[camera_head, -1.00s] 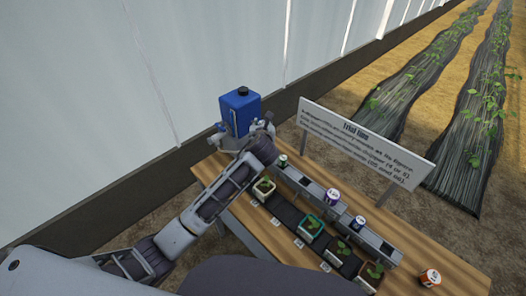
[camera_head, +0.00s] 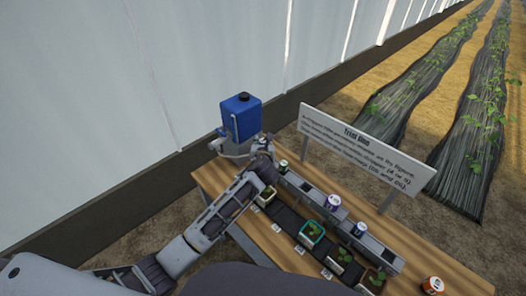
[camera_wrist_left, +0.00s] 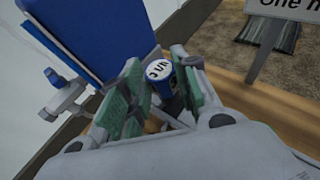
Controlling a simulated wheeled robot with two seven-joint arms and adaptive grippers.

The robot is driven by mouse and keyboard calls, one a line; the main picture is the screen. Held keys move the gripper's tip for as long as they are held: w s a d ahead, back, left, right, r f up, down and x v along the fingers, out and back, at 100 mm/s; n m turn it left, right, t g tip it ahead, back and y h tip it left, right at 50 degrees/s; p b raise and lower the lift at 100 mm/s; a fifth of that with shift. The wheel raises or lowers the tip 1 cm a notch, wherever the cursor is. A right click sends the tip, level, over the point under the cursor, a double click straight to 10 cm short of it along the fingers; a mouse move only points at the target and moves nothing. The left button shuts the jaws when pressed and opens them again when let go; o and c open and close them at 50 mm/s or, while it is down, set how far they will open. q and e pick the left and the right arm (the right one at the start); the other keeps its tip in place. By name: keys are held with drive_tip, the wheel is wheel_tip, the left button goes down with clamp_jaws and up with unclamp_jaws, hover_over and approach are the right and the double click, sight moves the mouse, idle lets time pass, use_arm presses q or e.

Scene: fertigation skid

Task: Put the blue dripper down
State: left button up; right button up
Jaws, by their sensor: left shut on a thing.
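The blue dripper (camera_wrist_left: 160,72), with a white lettered top, sits between the pads of my left gripper (camera_wrist_left: 158,92) in the left wrist view. The gripper is shut on it. In the head view my left gripper (camera_head: 262,147) is at the back left of the table, just right of the blue tank's base, and it hides the dripper. My right gripper is not in view.
A blue tank (camera_head: 240,117) stands behind the gripper. A grey rail (camera_head: 310,194) bears several small canisters, with potted seedlings (camera_head: 312,232) in front. A sign (camera_head: 367,150) rises behind the rail.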

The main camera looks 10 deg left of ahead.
use_arm(q)
drive_tip(key=shift+f, duration=1.9)
drive_tip(key=o, duration=0.8)
drive_tip(key=shift+f, duration=0.1)
drive_tip(key=shift+o, duration=0.2)
drive_tip(key=shift+s, duration=0.15)
drive_tip(key=v, duration=1.2)
